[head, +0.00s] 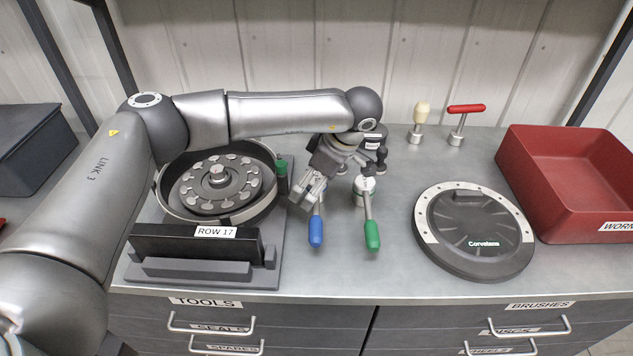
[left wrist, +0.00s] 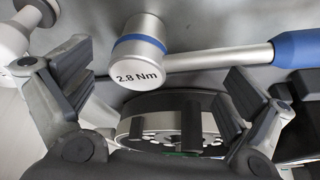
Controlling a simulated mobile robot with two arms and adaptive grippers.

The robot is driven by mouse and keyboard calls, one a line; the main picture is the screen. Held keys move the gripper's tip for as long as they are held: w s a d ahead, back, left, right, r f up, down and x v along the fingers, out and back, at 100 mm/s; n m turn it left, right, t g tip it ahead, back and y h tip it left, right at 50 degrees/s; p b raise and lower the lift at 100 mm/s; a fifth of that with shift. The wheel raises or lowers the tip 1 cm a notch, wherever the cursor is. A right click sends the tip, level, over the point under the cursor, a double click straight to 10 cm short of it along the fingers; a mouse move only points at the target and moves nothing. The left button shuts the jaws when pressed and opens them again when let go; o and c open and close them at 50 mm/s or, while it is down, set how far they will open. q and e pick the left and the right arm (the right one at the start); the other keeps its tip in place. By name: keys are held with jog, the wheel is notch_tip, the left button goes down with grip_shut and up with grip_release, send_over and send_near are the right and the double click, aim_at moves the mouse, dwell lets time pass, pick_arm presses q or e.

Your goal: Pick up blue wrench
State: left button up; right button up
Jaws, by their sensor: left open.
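The blue wrench, with a blue handle (head: 316,232) and a metal shaft, lies on the grey bench with its handle toward the front edge. Its head is mostly hidden behind my left gripper (head: 332,180) in the head view. In the left wrist view, the wrench's round silver head (left wrist: 140,52) has a blue band and reads "2.8 Nm". The head shows between the spread fingers of my open left gripper (left wrist: 160,92), and the shaft runs right to the blue handle. I cannot tell whether a finger touches it. My right gripper is not in view.
A green-handled wrench (head: 371,235) lies close on the right. The seed meter housing (head: 160,190) stands on the left with a green-topped peg (head: 282,172). A round cover (head: 427,232), a red bin (head: 585,222) and two small hand tools are to the right.

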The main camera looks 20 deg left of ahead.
pick_arm(q)
jog(key=shift+a+f, duration=0.15)
jog(key=shift+f, duration=0.2)
jog(key=c, duration=2.2)
jog(key=shift+r, duration=0.2)
